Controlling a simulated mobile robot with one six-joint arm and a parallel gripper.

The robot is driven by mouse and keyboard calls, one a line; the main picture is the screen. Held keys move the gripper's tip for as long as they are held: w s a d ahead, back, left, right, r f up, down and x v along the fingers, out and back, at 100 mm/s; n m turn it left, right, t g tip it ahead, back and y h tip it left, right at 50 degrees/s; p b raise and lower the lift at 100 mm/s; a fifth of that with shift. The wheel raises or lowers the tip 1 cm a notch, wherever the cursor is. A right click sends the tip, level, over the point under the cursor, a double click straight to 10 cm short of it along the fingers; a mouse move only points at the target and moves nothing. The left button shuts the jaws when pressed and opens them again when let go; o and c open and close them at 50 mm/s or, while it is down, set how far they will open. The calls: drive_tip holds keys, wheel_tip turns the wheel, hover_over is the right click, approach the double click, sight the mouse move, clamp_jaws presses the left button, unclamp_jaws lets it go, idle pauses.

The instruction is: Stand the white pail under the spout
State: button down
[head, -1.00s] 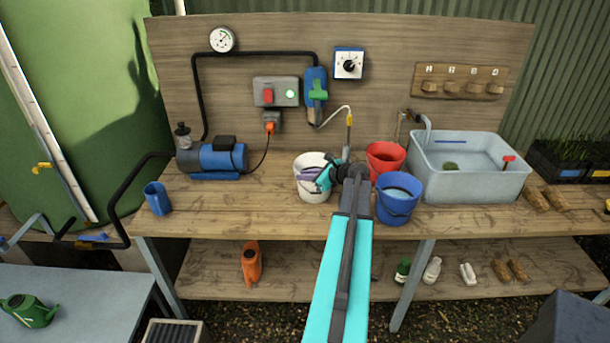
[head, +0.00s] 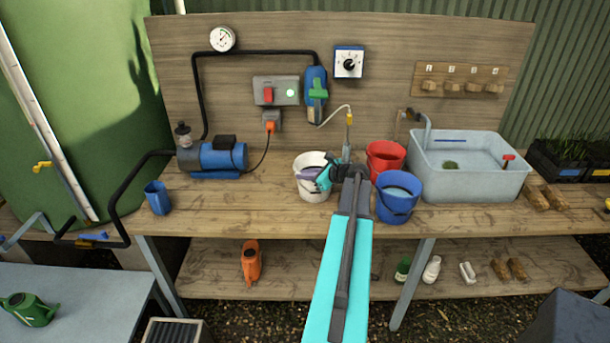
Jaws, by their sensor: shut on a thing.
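The white pail (head: 309,189) stands upright on the wooden bench, left of the red and blue buckets. My gripper (head: 322,178) is at the pail's right side and shut on it; my arm hides part of that side. The spout (head: 349,118) has a yellow tip and hangs from a thin pale hose below the green-handled valve (head: 317,94). In the picture it is up and right of the pail's rim, over a grey upright piece (head: 347,143). I cannot tell whether the pail is directly below it.
A red bucket (head: 386,150) and a blue bucket (head: 398,205) holding water stand close to the right of my gripper. A grey sink (head: 478,190) is farther right. A blue pump (head: 222,160) and blue jug (head: 157,197) are left, with clear bench (head: 240,205) between.

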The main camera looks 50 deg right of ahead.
drive_tip(key=shift+f, duration=0.1)
drive_tip(key=c, duration=1.8)
unclamp_jaws()
drive_tip(key=shift+o, duration=0.2)
drive_tip(key=b+v, duration=0.3)
drive_tip(key=v, duration=1)
drive_tip(key=shift+s+b, duration=0.35)
